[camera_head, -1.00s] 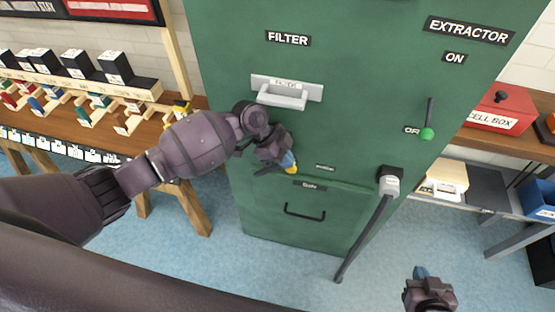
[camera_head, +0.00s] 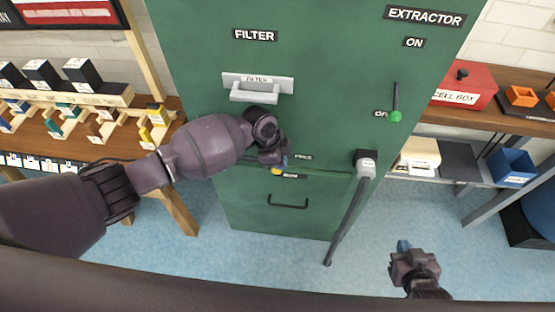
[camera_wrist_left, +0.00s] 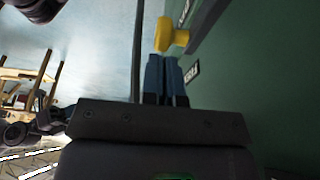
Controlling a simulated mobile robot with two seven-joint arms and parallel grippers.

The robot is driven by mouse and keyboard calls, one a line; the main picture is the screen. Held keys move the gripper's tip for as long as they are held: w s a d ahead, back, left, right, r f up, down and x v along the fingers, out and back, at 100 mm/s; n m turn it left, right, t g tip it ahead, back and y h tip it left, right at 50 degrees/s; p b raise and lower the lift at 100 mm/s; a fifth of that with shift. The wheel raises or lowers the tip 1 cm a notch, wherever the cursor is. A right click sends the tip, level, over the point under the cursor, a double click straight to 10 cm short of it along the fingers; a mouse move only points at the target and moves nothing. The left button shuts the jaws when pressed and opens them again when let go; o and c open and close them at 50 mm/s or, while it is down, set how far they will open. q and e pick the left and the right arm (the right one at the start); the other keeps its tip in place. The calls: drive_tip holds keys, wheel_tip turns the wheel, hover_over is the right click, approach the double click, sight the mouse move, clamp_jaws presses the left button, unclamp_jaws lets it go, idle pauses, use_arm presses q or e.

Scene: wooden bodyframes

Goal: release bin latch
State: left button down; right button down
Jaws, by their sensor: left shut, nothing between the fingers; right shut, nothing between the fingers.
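A small yellow knob (camera_head: 277,171) sits on the green cabinet (camera_head: 330,110), above the black bin handle (camera_head: 288,201). It shows larger in the left wrist view (camera_wrist_left: 172,36), sticking out from the green panel. My left gripper (camera_head: 284,160) is at the cabinet front, close to the knob and partly covering it in the head view. In the left wrist view its blue fingertips (camera_wrist_left: 166,62) are together and empty, just short of the knob. Whether they touch it is unclear. My right gripper (camera_head: 404,246) is shut and empty over the floor at lower right.
A grey pull handle (camera_head: 256,90) is above my left wrist. A green-tipped lever (camera_head: 396,105) is at upper right. Benches stand on both sides. The floor before the cabinet is clear.

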use_arm(q)
drive_tip(key=shift+s+d+f, duration=0.2)
drive_tip(key=shift+s+f, duration=0.2)
drive_tip(key=shift+f, duration=0.15)
use_arm(e)
drive_tip(key=shift+w, duration=0.15)
use_arm(q)
drive_tip(key=shift+f, duration=0.1)
use_arm(e)
drive_tip(key=shift+w+a+r, duration=0.15)
drive_tip(key=shift+w+r, duration=0.1)
drive_tip(key=shift+r, duration=0.05)
use_arm(q)
drive_tip(key=shift+w+a+r, duration=0.1)
drive_tip(key=shift+w+r, duration=0.05)
drive_tip(key=shift+r, duration=0.35)
drive_tip(key=a+r+b, duration=0.1)
drive_tip(key=a, duration=1.1)
drive_tip(key=shift+w+a+r, duration=0.15)
drive_tip(key=shift+w+a, duration=0.05)
drive_tip(key=shift+a, duration=0.1)
use_arm(e)
drive_tip(key=shift+w+f, duration=0.15)
drive_tip(key=shift+f, duration=0.5)
drive_tip(key=shift+s+d+f, duration=0.1)
drive_tip(key=shift+s+d, duration=0.1)
drive_tip(key=shift+s, duration=0.05)
